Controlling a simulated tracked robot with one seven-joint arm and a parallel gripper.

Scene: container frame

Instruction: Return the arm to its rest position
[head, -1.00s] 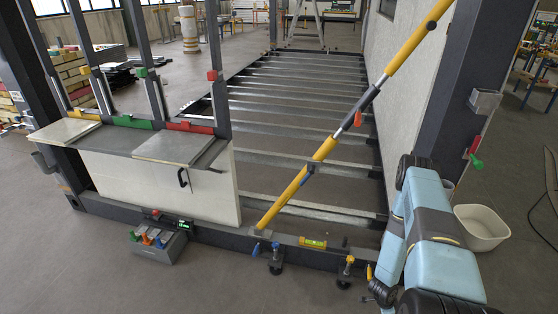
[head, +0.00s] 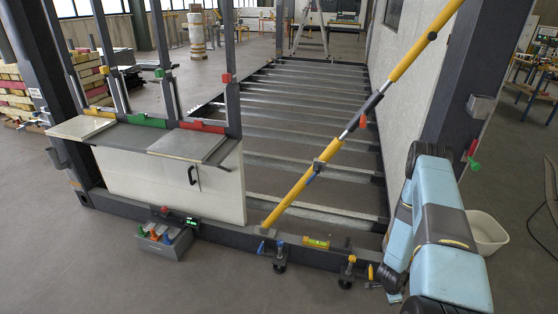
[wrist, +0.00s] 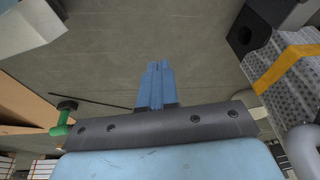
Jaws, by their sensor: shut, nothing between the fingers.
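My arm (head: 447,225), light blue with dark grey joints, stands folded at the right of the head view, in front of the frame's right post. My gripper (wrist: 157,82) shows in the wrist view as two blue fingers side by side, shut with nothing between them. Grey floor lies beyond the fingertips, and they touch nothing that I can see. In the head view I cannot make out the fingers; the arm's lower end is partly cut off by the bottom edge.
The container frame's dark post (head: 447,110) and a white tub (head: 488,233) are close to my arm. A yellow diagonal brace (head: 345,140) crosses the open frame.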

